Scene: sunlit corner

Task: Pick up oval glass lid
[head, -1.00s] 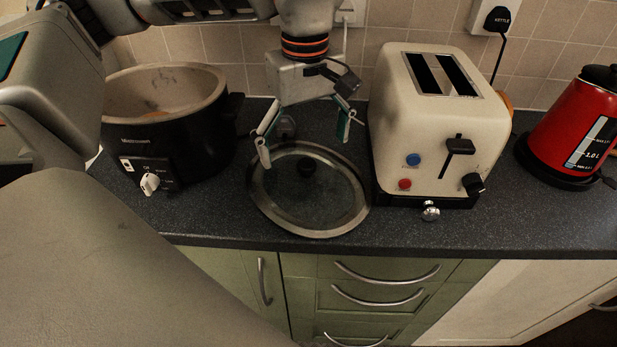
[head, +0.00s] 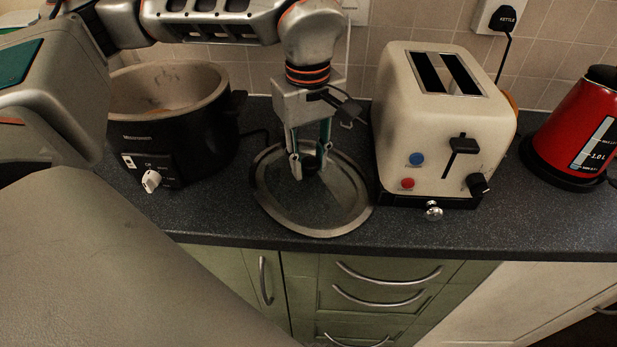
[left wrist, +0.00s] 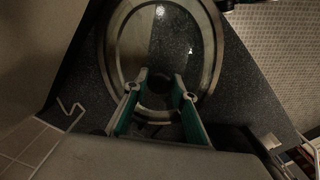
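The oval glass lid (head: 335,215) lies on the dark worktop between the slow cooker and the toaster. It has a metal rim, dark glass and a small dark knob (head: 309,160). My left gripper (head: 309,165) points down over the lid, its two green-backed fingers drawn in on either side of the knob. In the left wrist view, the fingers (left wrist: 156,86) stand on both sides of the dark knob, and the lid's rim (left wrist: 112,60) curves around beyond them. The lid shows no lift from the worktop. My right gripper is not in view.
The black slow cooker (head: 195,140) stands left of the lid. The cream toaster (head: 430,130) stands close on its right. A red kettle (head: 572,135) is farther right. The worktop's front edge is just before the lid, above green drawers (head: 375,270).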

